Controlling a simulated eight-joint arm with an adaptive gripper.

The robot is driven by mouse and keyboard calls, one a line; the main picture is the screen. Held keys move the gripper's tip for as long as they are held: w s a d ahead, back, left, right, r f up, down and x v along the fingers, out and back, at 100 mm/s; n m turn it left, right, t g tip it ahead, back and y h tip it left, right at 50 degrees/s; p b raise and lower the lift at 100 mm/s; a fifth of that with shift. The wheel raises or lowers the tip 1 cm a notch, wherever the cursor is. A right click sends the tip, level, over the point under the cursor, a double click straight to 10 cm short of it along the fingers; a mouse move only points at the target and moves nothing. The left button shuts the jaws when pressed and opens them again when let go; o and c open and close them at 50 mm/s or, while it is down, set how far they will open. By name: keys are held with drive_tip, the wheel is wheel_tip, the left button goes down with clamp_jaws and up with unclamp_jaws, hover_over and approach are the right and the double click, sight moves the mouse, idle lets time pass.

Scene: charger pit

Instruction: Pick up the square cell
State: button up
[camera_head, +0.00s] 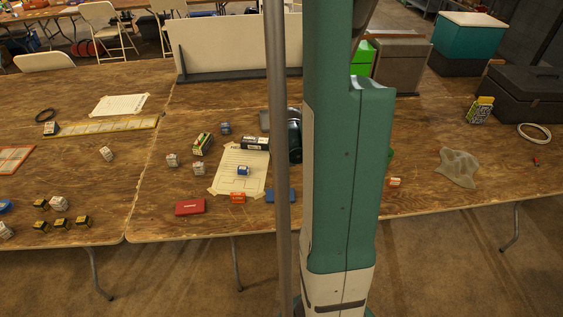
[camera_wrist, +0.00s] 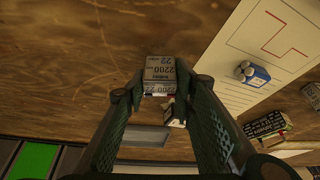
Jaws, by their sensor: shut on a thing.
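In the wrist view the square cell (camera_wrist: 160,71) is a small grey and white block with dark print reading "2200" and "22". It sits between the two fingertips of my gripper (camera_wrist: 156,88), which is shut on it. I cannot tell whether the cell touches the table. In the head view my green and white arm covers the middle of the picture, and my gripper and the held cell are hidden.
A taped paper sheet (camera_head: 226,178) bears a small blue and white block (camera_head: 243,170). A red box (camera_head: 189,207), an orange box (camera_head: 237,197) and a blue box (camera_head: 281,195) lie near the front edge. A grey translucent heap (camera_head: 459,168) lies at right, among bare table.

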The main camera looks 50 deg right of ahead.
drive_tip(key=shift+r+p, duration=1.15)
drive_tip(key=shift+r, duration=3.25)
drive_tip(key=shift+w, duration=0.1)
drive_tip(key=w+a+n+y, duration=0.1)
drive_tip(key=w+a+n, duration=0.1)
drive_tip(key=w+a, duration=0.55)
drive_tip(key=w+a+n+t, duration=0.15)
drive_tip(key=w+a, duration=0.25)
drive_tip(key=w, duration=0.7)
drive_tip(key=w+a+n+g+y, duration=0.1)
drive_tip(key=w+a+n, duration=0.2)
drive_tip(key=w+a, duration=0.5)
drive_tip(key=w+a+n, duration=0.2)
drive_tip(key=w+a, duration=0.4)
drive_tip(key=a, duration=0.4)
drive_tip(key=w+a+n+y+p, duration=0.1)
drive_tip(key=w+a, duration=0.6)
drive_tip(key=a, duration=0.3)
drive_tip(key=w+a+n+y, duration=0.1)
drive_tip(key=w+a+n, duration=0.1)
drive_tip(key=w+a, duration=0.5)
drive_tip(key=a, duration=0.3)
drive_tip(key=shift+a+n+p, duration=0.15)
drive_tip(key=shift+n+p, duration=0.15)
drive_tip(key=shift+n, duration=0.05)
drive_tip(key=shift+w+r+y, duration=0.1)
drive_tip(key=shift+y, duration=0.2)
drive_tip(key=shift+f+b, duration=0.65)
drive_tip(key=shift+f, duration=2.45)
